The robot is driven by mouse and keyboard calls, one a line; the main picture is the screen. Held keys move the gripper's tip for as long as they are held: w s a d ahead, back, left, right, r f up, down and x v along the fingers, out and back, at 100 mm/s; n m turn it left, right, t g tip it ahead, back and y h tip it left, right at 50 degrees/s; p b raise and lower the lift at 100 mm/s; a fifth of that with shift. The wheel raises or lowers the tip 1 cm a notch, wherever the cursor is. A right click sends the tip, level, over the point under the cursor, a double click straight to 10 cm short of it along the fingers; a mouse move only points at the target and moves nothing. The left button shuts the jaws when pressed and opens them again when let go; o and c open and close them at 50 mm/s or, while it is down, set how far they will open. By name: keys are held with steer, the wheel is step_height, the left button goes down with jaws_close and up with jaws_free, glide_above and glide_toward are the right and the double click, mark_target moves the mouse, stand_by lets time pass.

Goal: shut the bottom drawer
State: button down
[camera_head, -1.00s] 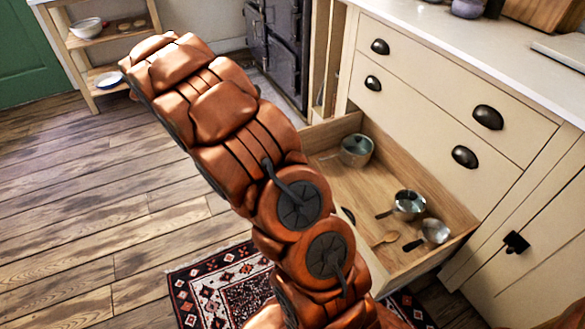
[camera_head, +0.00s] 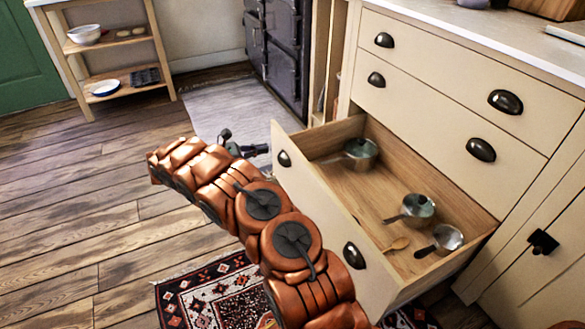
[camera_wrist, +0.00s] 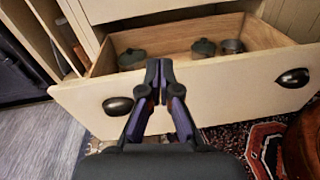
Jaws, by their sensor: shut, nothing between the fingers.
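The bottom drawer (camera_head: 330,212) stands pulled out from the cream cabinet, with its front facing left in the head view. It has two dark cup handles, one near each end. In the wrist view the drawer front (camera_wrist: 225,92) spans the picture. My gripper (camera_wrist: 160,68) is shut and empty, pointing at the drawer front's middle near its top edge. I cannot tell whether it touches. In the head view my gripper (camera_head: 258,150) shows small, near the drawer's far end.
Two shut drawers (camera_head: 440,130) sit above the open one. A cupboard door (camera_head: 540,262) is at the right. A patterned rug (camera_head: 215,290) lies on the wooden floor below. A black stove (camera_head: 275,50) and a wooden shelf (camera_head: 112,52) stand behind. The floor at left is clear.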

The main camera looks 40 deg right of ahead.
steer(key=n+h+b, duration=0.1)
steer(key=n+b, duration=0.1)
steer(key=b, duration=0.2)
glide_toward(299, 158)
steer(key=shift+t, duration=0.3)
steer(key=b+x, duration=0.1)
steer(key=x, duration=0.1)
steer(key=b+x, duration=0.1)
steer(key=b, duration=0.1)
steer(key=b+x, duration=0.1)
steer(key=x, duration=0.1)
steer(key=shift+s+d, duration=0.2)
steer(key=shift+s, duration=0.2)
steer(key=shift+b+x, duration=0.4)
steer(key=shift+x, duration=0.4)
steer(key=shift+r, duration=0.1)
